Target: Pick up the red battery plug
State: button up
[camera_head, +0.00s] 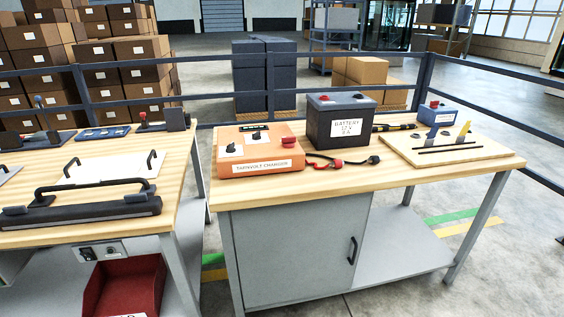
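A small red plug (337,163) lies on the wooden top of the right bench, in front of the black battery. A cable runs from it along the bench, and a black plug (373,160) lies to its right. The black battery (345,125) has a grey top, a white label and a red terminal. An orange charger (262,150), labelled "TARNVOLT CHARGER", stands to the left and has a red knob (289,141) and dark knobs. My gripper is not in view.
A wooden board (400,148) with black strips and yellow pieces lies at the right of the bench, with a small blue box (438,114) behind it. The left bench (185,190) carries black handles and a white plate. A dark railing (210,95) runs behind.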

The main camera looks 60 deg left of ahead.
aim_at(337, 164)
jog(key=u, duration=1.75)
jog(key=i+l+u, duration=0.25)
jog(key=i+l, duration=0.25)
jog(key=i, duration=0.15)
jog(key=i+l+u, duration=0.25)
jog(key=i+l, duration=0.35)
jog(key=i+l+u, duration=0.25)
jog(key=i+l, duration=0.3)
jog(key=l, duration=0.25)
